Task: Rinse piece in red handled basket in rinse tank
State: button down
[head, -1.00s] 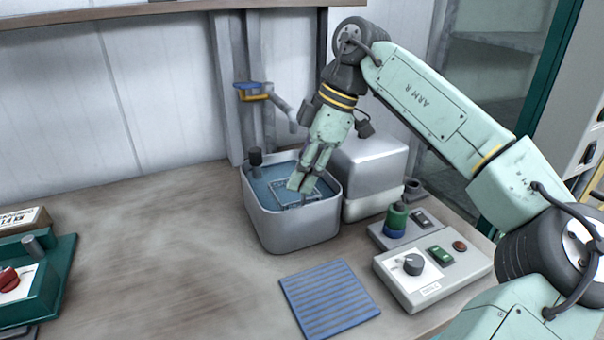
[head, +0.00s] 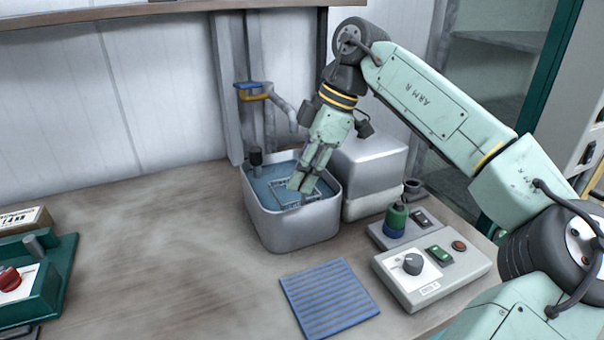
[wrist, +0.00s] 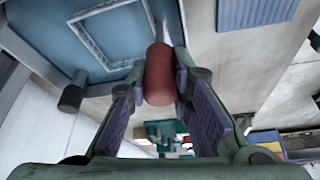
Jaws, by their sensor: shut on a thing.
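The rinse tank (head: 290,232) is a grey metal tub of blue water at the back of the bench. My gripper (head: 297,183) reaches down over the tank. In the wrist view it is shut on the red handle (wrist: 158,75), which sits between the two finger pads. The basket (head: 312,200) is a thin rectangular wire frame at the water in the tank, and its frame also shows in the wrist view (wrist: 90,38). I cannot make out the piece in the basket.
A tap (head: 282,107) stands behind the tank, and a metal box (head: 372,165) is close at its right. A control box (head: 430,285) and a blue ribbed mat (head: 328,298) lie in front. The bench to the left is largely clear.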

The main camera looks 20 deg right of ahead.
jog(key=shift+f+b, duration=0.8)
jog(key=shift+f, duration=0.3)
notch_tip(320, 180, up, 6)
jog(key=p, duration=0.5)
jog(key=shift+r, duration=3)
